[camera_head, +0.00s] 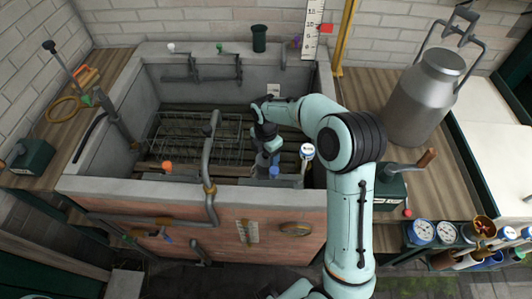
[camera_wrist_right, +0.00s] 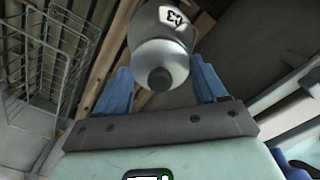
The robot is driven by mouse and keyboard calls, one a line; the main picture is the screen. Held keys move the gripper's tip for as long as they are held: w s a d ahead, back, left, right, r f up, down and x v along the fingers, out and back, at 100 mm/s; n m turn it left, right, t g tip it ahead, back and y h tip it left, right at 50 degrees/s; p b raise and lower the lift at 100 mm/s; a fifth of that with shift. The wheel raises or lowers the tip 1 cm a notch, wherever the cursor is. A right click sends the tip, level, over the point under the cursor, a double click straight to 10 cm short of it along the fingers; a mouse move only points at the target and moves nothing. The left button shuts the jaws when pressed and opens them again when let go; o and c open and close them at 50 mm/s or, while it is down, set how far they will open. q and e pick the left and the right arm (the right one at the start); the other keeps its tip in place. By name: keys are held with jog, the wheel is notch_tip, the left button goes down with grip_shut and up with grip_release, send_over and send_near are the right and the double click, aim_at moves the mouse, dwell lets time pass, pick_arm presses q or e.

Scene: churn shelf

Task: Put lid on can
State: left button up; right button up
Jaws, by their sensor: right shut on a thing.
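My right gripper (camera_head: 268,170) reaches down into the sink trough. In the right wrist view its blue fingers (camera_wrist_right: 163,72) are on both sides of a rounded grey metal piece (camera_wrist_right: 173,38) with a dark knob and a "C3" label. The gripper is shut on this piece; I cannot tell whether it is the lid or a small can. A large silver can (camera_head: 418,98) with a raised wire handle stands upright on the right counter, apart from the gripper. Its top is a grey disc; I cannot tell if this is a lid. My left gripper is not in view.
The trough (camera_head: 90,186) has high grey walls around the gripper. A wire rack (camera_wrist_right: 42,52) lies in it to the left. A curved grey pipe (camera_head: 209,150) rises at the front wall. Several gauges (camera_head: 421,232) sit at the lower right.

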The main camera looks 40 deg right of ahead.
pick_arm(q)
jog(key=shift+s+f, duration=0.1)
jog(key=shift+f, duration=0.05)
pick_arm(e)
jog(key=shift+f, duration=0.35)
jog(key=o, duration=1.1)
jog(key=shift+r, duration=0.1)
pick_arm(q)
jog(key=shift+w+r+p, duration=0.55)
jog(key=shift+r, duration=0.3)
pick_arm(e)
notch_tip(320, 180, up, 13)
jog(key=shift+r, duration=0.15)
